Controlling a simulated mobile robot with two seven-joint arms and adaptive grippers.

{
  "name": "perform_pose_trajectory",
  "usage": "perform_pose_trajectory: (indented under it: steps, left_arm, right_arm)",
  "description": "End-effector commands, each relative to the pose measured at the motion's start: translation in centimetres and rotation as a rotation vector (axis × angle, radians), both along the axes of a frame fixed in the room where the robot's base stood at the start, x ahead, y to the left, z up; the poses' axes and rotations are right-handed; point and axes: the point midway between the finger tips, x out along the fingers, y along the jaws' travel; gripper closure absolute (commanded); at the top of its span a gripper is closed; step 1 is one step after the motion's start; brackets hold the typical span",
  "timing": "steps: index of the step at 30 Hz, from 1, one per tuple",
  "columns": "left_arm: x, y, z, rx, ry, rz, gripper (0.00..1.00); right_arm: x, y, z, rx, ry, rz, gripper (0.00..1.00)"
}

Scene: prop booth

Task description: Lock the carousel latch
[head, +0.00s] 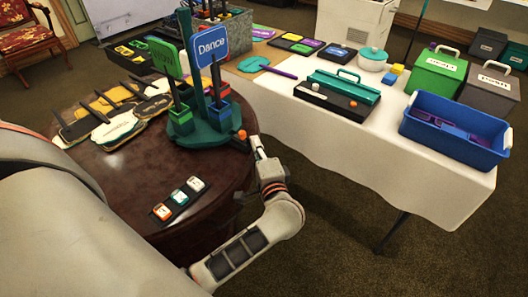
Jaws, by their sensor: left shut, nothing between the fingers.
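The teal carousel (212,138) stands near the right edge of the round dark table. It carries a blue "Dance" sign (210,43), a green sign (165,58) and small green and blue cups. An orange knob (241,134), likely the latch, sits low on the carousel's right side. My left gripper (256,144) is shut and empty, with its tip close to the right of the knob. I cannot tell whether they touch. The state of the latch is too small to tell. My right gripper is not in view.
Several flat paddles (118,128) lie left of the carousel. A white-covered table (400,155) at right holds a teal-and-black case (338,95) and a blue bin (455,135).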

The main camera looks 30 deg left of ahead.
Motion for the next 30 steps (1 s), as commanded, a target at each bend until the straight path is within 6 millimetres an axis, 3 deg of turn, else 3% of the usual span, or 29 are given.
perform_pose_trajectory:
  steps: [5, 18, 24, 30]
  left_arm:
    - [-0.1, 1.4, 0.1, 0.0, -0.001, -0.001, 1.0]
    - [-0.2, 1.8, -0.1, -0.001, 0.0, -0.001, 1.0]
    - [-0.1, 3.3, -0.7, 0.0, 0.006, 0.001, 1.0]
    - [0.0, 3.9, -0.1, 0.0, 0.001, -0.001, 1.0]
  right_arm:
    - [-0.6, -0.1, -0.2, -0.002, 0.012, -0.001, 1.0]
    - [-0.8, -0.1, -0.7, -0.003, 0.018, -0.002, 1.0]
    - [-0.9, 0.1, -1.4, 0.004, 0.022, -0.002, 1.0]
    - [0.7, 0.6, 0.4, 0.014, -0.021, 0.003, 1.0]
